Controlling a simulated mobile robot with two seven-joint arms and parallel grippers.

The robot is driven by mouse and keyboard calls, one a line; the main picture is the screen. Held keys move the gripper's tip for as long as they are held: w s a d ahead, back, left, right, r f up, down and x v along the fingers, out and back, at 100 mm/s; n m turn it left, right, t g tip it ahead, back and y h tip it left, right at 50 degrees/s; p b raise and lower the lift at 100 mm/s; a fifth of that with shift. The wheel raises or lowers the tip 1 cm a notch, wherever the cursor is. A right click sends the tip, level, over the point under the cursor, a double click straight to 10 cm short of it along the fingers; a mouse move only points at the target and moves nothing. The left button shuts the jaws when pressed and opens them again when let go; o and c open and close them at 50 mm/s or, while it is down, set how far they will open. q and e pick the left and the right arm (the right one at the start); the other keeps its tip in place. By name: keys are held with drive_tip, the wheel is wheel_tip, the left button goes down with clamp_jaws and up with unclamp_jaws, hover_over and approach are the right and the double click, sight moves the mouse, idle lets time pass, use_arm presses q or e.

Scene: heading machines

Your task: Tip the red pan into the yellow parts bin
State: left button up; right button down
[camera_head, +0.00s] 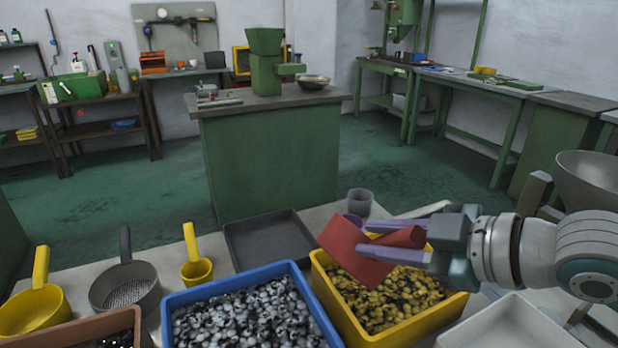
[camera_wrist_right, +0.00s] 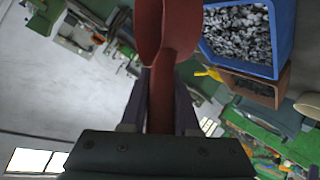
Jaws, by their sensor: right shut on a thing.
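The red pan (camera_head: 350,246) is in my right gripper (camera_head: 385,239), tilted, over the back part of the yellow parts bin (camera_head: 338,310) in the head view. The gripper's purple fingers are shut on the pan, one on each side. In the right wrist view, the pan's red handle (camera_wrist_right: 160,95) runs between the fingers of the right gripper (camera_wrist_right: 158,102), with the wider pan body beyond. The yellow bin holds many small brassy parts. I cannot see whether the pan holds anything. My left gripper is not in view.
A blue bin (camera_head: 321,314) of grey parts stands left of the yellow one. A brown bin (camera_head: 60,336) is at front left. A dark tray (camera_head: 268,238) and grey cup (camera_head: 360,202) lie behind. Scoops (camera_head: 197,268) stand left; a pale tray (camera_head: 510,325) is at right.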

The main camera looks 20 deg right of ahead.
use_arm(q)
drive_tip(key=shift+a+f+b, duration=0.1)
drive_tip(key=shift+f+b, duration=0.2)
drive_tip(key=shift+b, duration=0.55)
use_arm(e)
drive_tip(key=s+a+f+n+t+h, duration=0.1)
drive_tip(key=a+f+n+h, duration=0.3)
drive_tip(key=a+n+h, duration=0.1)
drive_tip(key=shift+s+a+n, duration=0.15)
drive_tip(key=shift+a+n, duration=0.1)
drive_tip(key=shift+n, duration=0.15)
